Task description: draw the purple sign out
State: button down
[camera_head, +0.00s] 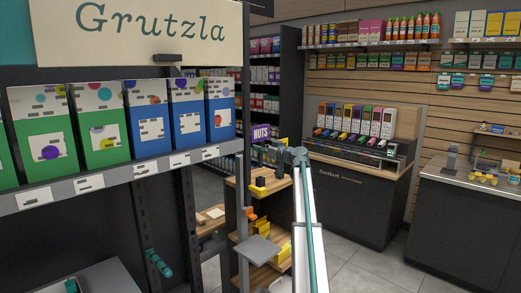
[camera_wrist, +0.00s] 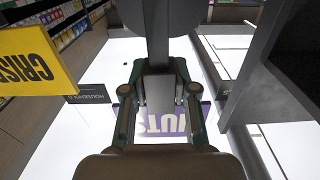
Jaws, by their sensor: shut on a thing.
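The purple sign (camera_head: 262,157), lettered NUTS, stands at the left side of my gripper (camera_head: 296,157) in the head view, above a wooden shelf. In the wrist view my gripper (camera_wrist: 160,92) has its two fingers close together on a narrow grey piece. The purple sign (camera_wrist: 203,112) shows behind the fingers there, with the end of its word readable and its middle partly covered. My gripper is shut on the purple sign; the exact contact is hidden.
The wooden shelf (camera_head: 240,191) below holds small coloured items. A black upright of the rack (camera_head: 246,115) stands close on the left. A yellow CRISPS sign (camera_wrist: 38,62) is left in the wrist view. Open floor (camera_head: 350,274) lies at right.

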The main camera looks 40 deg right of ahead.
aim_at(261, 138)
jog(key=shift+f+b, duration=0.35)
jog(key=shift+b, duration=0.05)
jog(key=shift+b, duration=0.75)
jog(key=shift+r, duration=0.1)
dwell(0.7)
jog(key=shift+r+b, duration=0.35)
jog(key=shift+r, duration=2.1)
